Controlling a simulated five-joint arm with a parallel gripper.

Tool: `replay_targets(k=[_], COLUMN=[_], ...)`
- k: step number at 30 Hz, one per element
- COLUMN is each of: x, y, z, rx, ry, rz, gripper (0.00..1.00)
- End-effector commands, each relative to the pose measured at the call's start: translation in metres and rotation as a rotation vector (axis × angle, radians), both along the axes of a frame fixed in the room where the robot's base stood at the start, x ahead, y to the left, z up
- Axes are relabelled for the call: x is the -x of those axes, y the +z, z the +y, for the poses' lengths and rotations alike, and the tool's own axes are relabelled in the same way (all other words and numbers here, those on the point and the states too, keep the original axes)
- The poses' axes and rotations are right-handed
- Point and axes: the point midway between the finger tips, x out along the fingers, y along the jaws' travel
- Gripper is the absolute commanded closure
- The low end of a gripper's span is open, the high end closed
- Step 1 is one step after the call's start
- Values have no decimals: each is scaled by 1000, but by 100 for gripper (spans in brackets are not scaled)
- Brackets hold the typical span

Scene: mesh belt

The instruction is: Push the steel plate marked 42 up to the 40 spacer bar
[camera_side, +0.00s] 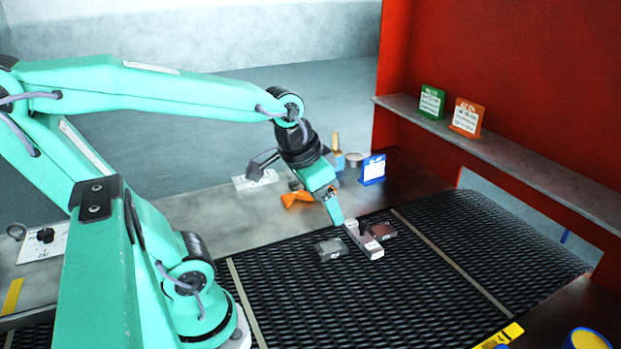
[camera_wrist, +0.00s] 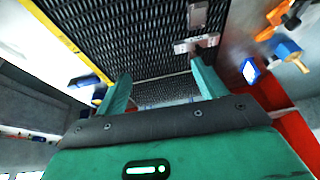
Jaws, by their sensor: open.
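I cannot read a number on either plate or the bar. In the wrist view the bar (camera_wrist: 186,47) lies beyond my right fingertip, with the grey plate (camera_wrist: 197,14) farther up. My gripper (camera_side: 336,221) is over the belt's far edge, behind the grey plate and the bar. In the wrist view its fingers (camera_wrist: 160,70) are apart and empty.
A blue sign (camera_side: 373,169), an orange tool (camera_side: 297,198) and a wooden-handled tool (camera_side: 337,143) stand behind the belt. A red wall with a shelf (camera_side: 500,152) rises at the right. Thin pale strips cross the belt. The belt's front is clear.

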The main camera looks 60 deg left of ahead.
Motion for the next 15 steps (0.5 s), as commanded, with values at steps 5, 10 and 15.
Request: replay_targets(k=[5,10,15], x=[-17,-31,-43], y=[-14,-28,-45], z=[14,28,43], rx=[-9,-13,-14], ry=[3,5,6], rz=[59,110,161], gripper=[29,29,29])
